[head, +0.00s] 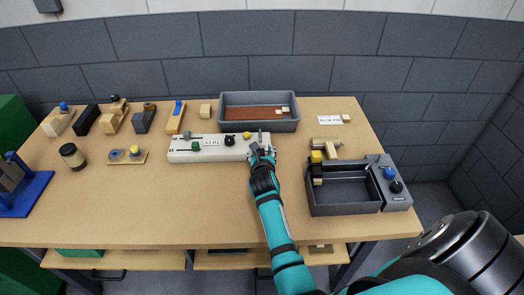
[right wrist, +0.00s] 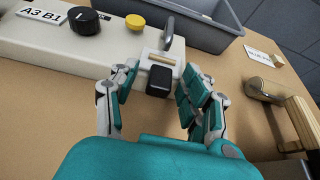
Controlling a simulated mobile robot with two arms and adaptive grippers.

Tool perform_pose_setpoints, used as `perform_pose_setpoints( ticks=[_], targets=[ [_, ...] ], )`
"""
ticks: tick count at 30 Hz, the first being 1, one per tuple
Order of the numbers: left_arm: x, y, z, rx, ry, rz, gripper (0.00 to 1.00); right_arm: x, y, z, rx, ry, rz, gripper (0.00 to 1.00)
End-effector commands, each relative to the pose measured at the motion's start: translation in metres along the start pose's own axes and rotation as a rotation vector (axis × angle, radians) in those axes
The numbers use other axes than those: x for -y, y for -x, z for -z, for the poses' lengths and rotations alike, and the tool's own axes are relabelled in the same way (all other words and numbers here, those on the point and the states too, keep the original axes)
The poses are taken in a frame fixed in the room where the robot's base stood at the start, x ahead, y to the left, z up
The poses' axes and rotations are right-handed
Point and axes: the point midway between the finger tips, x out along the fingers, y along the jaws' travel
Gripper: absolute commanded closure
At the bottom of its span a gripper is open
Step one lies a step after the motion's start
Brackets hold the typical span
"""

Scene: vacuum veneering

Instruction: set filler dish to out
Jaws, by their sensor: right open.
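A long white control box (head: 215,147) lies on the table, with a label, a black knob (head: 230,140) and a yellow button (head: 247,135). At its right end, the right wrist view shows a black block (right wrist: 159,82) in front of a pale slot (right wrist: 160,57) and an upright grey metal lever (right wrist: 172,32). No part is marked as the filler dish; the black block may be its pull. My right gripper (head: 262,150) is open, its fingers (right wrist: 160,90) on either side of the black block, with gaps visible. My left gripper is not in view.
A grey tray (head: 259,97) with a brown bottom stands behind the box.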

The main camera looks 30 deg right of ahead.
Motion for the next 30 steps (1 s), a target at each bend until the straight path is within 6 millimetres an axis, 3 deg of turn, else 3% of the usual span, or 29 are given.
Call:
perform_pose_setpoints(
  ticks=[11, 21, 30],
  targets=[
    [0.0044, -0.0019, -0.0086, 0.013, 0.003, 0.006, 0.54, -0.0002, -0.0003, 0.0008, 0.001, -0.001, 0.000, 0.54],
    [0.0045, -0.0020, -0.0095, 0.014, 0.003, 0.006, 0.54, -0.0003, -0.0003, 0.0008, 0.001, -0.001, 0.000, 0.99],
    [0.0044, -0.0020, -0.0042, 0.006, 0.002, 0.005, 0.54, -0.0003, -0.0003, 0.0007, 0.001, -0.001, 0.000, 1.00]
  ],
)
